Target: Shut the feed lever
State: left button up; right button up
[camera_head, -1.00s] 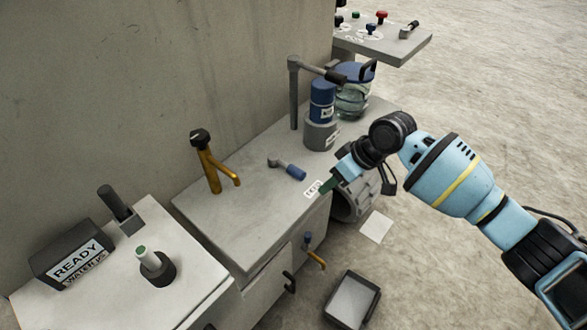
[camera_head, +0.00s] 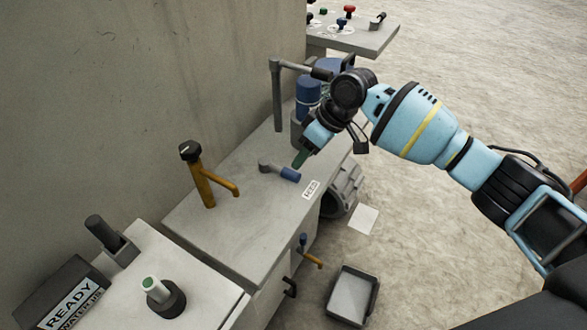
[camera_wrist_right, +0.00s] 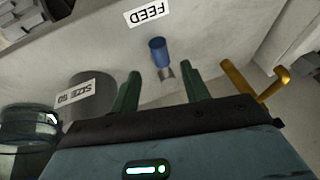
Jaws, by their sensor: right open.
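The feed lever (camera_head: 287,173) is a grey arm with a blue grip, lying low over the grey counter top beside the FEED label (camera_head: 311,189). My right gripper (camera_head: 300,158) is just above and behind the blue grip, its green fingers pointing down toward it. In the right wrist view the open fingers (camera_wrist_right: 158,74) stand either side of the lever (camera_wrist_right: 158,50), whose blue grip shows beyond the fingertips. They look apart from it, but the exact gap is unclear. My left gripper is out of view.
A yellow tap-like post (camera_head: 197,178) stands left of the lever. A blue cylinder (camera_head: 308,92) on a grey base and a tall grey post (camera_head: 277,95) stand behind. A dark tray (camera_head: 352,294) is on the floor.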

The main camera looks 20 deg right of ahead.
aim_at(293, 172)
jog(key=x, duration=0.6)
jog(key=shift+a+f+b, duration=0.2)
jog(key=shift+b, duration=0.1)
jog(key=shift+c, duration=0.5)
grip_shut()
